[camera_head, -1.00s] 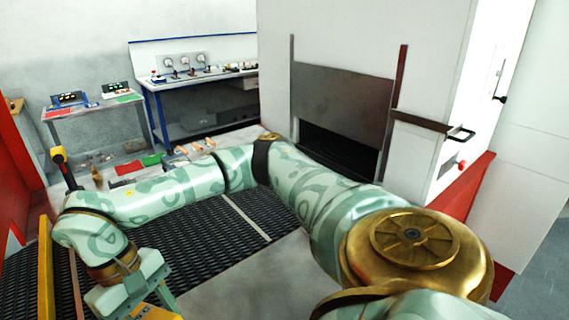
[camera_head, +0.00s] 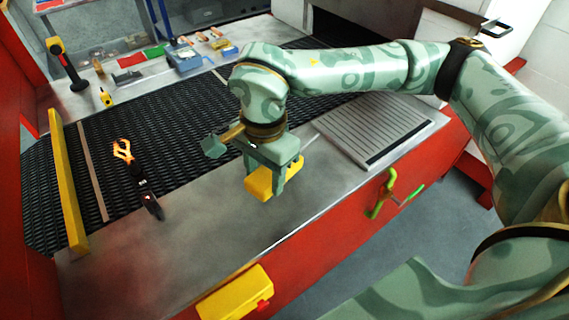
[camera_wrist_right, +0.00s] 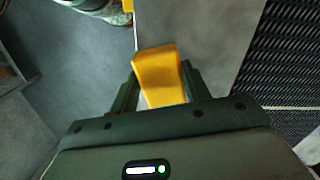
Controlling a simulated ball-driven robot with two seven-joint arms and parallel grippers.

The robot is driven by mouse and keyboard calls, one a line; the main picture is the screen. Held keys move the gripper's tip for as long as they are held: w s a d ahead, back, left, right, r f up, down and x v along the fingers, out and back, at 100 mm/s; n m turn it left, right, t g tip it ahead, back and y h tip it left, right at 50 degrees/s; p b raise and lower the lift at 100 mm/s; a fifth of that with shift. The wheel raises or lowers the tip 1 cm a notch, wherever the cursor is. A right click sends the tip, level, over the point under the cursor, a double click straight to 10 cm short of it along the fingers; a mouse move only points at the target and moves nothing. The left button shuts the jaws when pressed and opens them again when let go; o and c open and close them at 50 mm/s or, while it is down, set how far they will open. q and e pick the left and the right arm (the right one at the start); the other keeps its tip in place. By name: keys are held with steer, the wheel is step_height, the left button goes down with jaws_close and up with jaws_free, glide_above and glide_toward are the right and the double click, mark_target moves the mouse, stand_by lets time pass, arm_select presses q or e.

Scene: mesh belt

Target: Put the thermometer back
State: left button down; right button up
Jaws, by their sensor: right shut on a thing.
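My right gripper (camera_head: 275,170) is shut on a yellow block-shaped tool, seemingly the thermometer (camera_head: 268,184). It is held over the bare metal ledge near the front edge; the gap below it is hard to judge. A thin pale line shows beside the gripper, perhaps its probe. In the right wrist view the thermometer (camera_wrist_right: 160,76) sits between both fingers, its lower end hidden by the gripper. A yellow box with a red knob (camera_head: 236,293) is fixed to the red front below the ledge; I cannot tell whether it is the holder. My left gripper is not in view.
A yellow rail (camera_head: 66,180) runs on the left. A slotted plate (camera_head: 378,130) lies right. The ledge (camera_head: 200,225) has free room.

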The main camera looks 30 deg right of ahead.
steer(key=m, duration=0.1)
steer(key=a+m, duration=0.1)
steer(key=shift+w+a+m+h, duration=0.2)
steer(key=shift+w+m+h, duration=0.1)
steer(key=w+d+f, duration=0.2)
steer(key=w+f, duration=0.1)
steer(key=w+d+f+b, duration=0.1)
steer(key=w+d+f, duration=0.2)
steer(key=w, duration=0.1)
steer(key=w+d+f, duration=0.2)
steer(key=w, duration=0.1)
steer(key=shift+w+d+f+b, duration=0.2)
steer(key=shift+w+f+b, duration=0.1)
steer(key=shift+f, duration=0.1)
steer(key=shift+w+d+f, duration=0.25)
steer(key=shift+f, duration=0.2)
steer(key=shift+w+d+f+b, duration=0.1)
steer(key=shift+f+b, duration=0.3)
steer(key=shift+f, duration=1.25)
steer(key=shift+f, duration=0.15)
steer(key=o, duration=1.1)
